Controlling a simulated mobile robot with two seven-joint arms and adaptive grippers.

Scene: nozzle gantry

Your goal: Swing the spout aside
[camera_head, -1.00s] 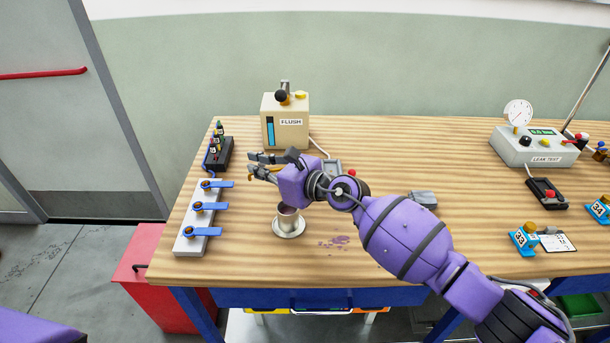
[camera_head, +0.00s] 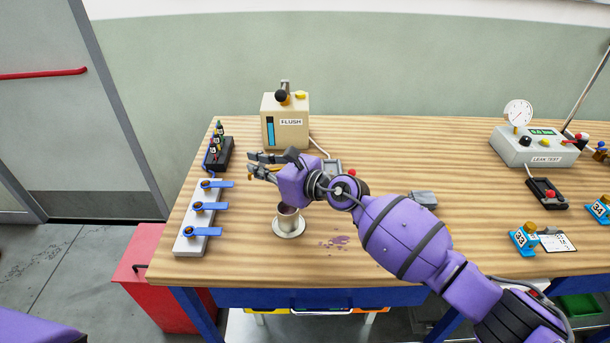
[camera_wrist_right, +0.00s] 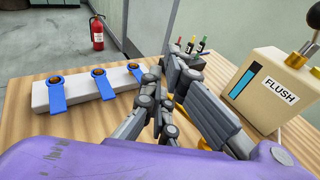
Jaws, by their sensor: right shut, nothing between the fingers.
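A cream box labelled FLUSH (camera_head: 285,125) stands at the back of the bench; it also shows at the right of the right wrist view (camera_wrist_right: 270,85). On its top are a black ball knob (camera_head: 281,96), a grey upright metal piece (camera_head: 285,86) and a yellow knob (camera_head: 300,95). I cannot tell which top part is the spout. My right gripper (camera_head: 252,165) is shut and empty, in front of the box's lower left and apart from the knobs. Its fingers also show in the right wrist view (camera_wrist_right: 165,105). My left gripper is out of view.
A white block with blue levers (camera_head: 198,218) and a black rack of small bottles (camera_head: 219,150) lie left. A metal cup (camera_head: 288,218) stands on a saucer (camera_head: 289,232) below my wrist, beside a purple stain (camera_head: 335,242). A leak tester (camera_head: 535,148) stands right.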

